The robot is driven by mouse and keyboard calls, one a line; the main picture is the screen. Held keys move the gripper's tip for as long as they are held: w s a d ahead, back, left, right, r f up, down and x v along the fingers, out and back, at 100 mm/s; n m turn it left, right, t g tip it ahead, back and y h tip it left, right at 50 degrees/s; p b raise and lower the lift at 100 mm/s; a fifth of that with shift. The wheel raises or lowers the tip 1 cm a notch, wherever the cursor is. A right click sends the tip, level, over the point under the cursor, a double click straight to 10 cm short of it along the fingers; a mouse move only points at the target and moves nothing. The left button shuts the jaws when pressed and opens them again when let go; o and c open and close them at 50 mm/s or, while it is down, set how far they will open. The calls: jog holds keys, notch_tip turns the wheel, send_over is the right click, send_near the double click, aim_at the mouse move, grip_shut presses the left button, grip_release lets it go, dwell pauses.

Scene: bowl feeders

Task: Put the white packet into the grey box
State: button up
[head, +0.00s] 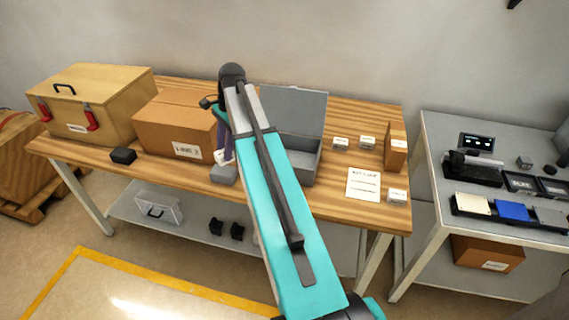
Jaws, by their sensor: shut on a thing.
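The grey box (304,160) stands open on the wooden table, its lid raised at the back. My arm crosses in front of its left part and hides some of it. My gripper (226,162) points down to the left of the box, near the table's front edge. It is shut on a small pale block, which I take to be the white packet (224,174). My arm and gripper partly cover the packet. I cannot tell whether it touches the table.
A cardboard box (178,140) stands left of my gripper, with a wooden case (90,105) beyond it. Right of the grey box are small white labelled boxes (367,142), a paper sheet (363,184) and an upright brown box (396,150). A grey side table (436,150) holds devices.

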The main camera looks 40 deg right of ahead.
jog(key=s+d+m+t, duration=0.1)
jog(key=s+d+m, duration=0.4)
jog(key=d, duration=0.7)
jog(key=s+d+m+t+h, duration=0.1)
jog(key=s+d+m, duration=0.4)
jog(key=d, duration=0.7)
jog(key=shift+s+f, duration=0.15)
jog(key=shift+s, duration=0.65)
jog(key=shift+a, duration=0.1)
jog(key=p, duration=0.2)
send_near(295, 165)
jog(key=shift+w+a+f, duration=0.15)
jog(key=shift+w+a, duration=0.25)
jog(key=shift+a, duration=0.05)
jog(key=shift+f+p, duration=0.35)
jog(key=shift+f, duration=1.55)
jog(key=shift+f, duration=0.15)
